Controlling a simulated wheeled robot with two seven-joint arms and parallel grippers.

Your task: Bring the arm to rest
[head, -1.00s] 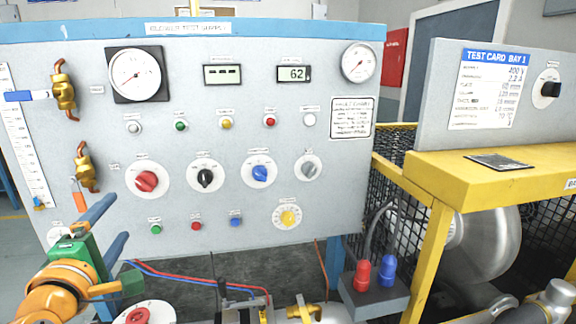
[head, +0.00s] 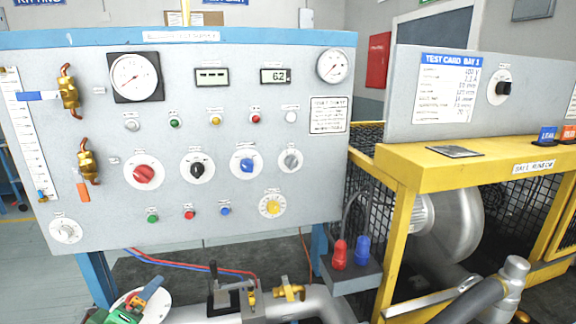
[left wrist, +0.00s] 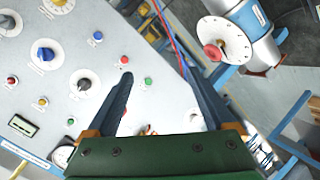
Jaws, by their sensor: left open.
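My left gripper (head: 146,293) shows only in part at the bottom left of the head view, low and in front of the bench. It overlaps a white round dial (head: 158,308) there; I cannot tell the gap between them. In the left wrist view my left gripper (left wrist: 158,76) has its two blue fingers spread apart with nothing between them. The grey control panel (left wrist: 60,110) lies beyond the fingers. My right gripper is in neither view.
The upright panel (head: 100,215) carries gauges, knobs and buttons. Brass valves (head: 88,163) stick out at its left. A pipe (head: 325,305) with a lever valve runs below. A yellow frame (head: 405,230) with a blower (head: 465,225) stands at right. Floor at the left is clear.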

